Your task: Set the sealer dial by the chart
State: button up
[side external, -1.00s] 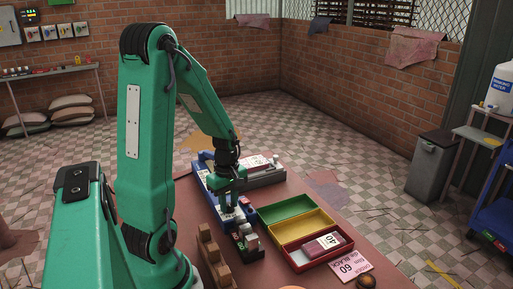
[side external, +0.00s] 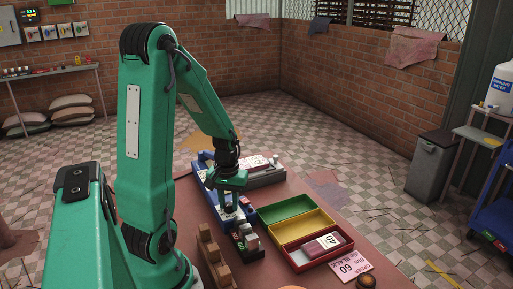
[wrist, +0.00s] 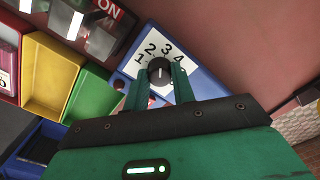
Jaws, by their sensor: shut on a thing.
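The sealer (side external: 224,205) is a long blue machine on the table. Its dial is a round black knob (wrist: 160,71) on a white number plate (wrist: 150,47), with 1, 2, 3 and 4 readable and the rest covered. A pale mark on the knob points roughly up the wrist picture, near the 2 and 3; the exact number is unclear. My gripper (wrist: 160,85) is shut on the knob, one finger on each side. In the side view my gripper (side external: 229,206) points down at the sealer's near end. I cannot make out a chart.
A tray with green (side external: 283,208), yellow (side external: 302,227) and red (side external: 346,254) compartments is beside the sealer; a packet marked 40 (side external: 324,243) lies in the red one. A pink card reading 60 (side external: 351,267) lies in front. A brown rack (side external: 210,252) stands at left.

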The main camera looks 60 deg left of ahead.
aim_at(229, 203)
jog(key=shift+m, duration=1.6)
jog(key=o, duration=1)
jog(key=shift+r, duration=0.1)
jog(key=shift+r, duration=3.85)
jog(key=shift+d, duration=0.1)
